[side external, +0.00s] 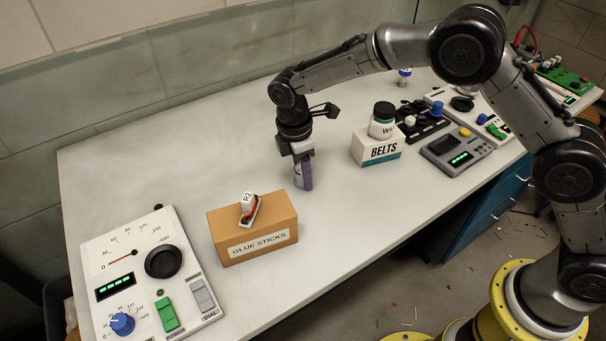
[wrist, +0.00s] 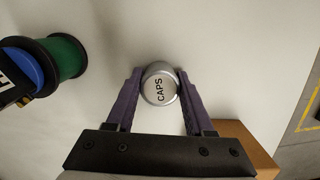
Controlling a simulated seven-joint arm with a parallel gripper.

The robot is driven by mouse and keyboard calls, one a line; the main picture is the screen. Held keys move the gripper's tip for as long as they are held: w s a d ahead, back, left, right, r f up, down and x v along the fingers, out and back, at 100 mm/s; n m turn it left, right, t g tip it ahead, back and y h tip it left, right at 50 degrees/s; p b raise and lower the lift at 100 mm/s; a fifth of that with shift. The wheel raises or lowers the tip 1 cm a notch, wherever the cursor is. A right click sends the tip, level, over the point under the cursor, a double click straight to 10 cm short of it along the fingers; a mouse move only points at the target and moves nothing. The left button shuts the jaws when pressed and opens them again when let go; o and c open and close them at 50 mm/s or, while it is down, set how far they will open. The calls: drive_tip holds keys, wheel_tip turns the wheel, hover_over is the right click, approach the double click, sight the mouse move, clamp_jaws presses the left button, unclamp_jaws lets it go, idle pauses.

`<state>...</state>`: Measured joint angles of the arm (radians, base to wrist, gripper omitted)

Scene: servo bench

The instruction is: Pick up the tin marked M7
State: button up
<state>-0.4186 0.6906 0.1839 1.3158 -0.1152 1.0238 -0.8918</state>
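No marking M7 can be read in either view. In the wrist view, a round silver tin (wrist: 158,88) with the lid marked CAPS sits between the two purple fingers of my gripper (wrist: 160,78). The fingers are apart, one on each side of the tin, close against it; whether they press on it I cannot tell. In the side view, my gripper (side external: 303,180) points down at the bare middle of the bench, and its purple finger partly hides the tin (side external: 297,177).
A GLUE STICKS box (side external: 252,230) with a small item marked R2 (side external: 248,205) on top stands front left of my gripper. A BELTS box (side external: 376,148) carrying a jar (side external: 382,122) stands right.

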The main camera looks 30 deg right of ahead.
clamp_jaws()
drive_tip(key=shift+r, duration=0.1)
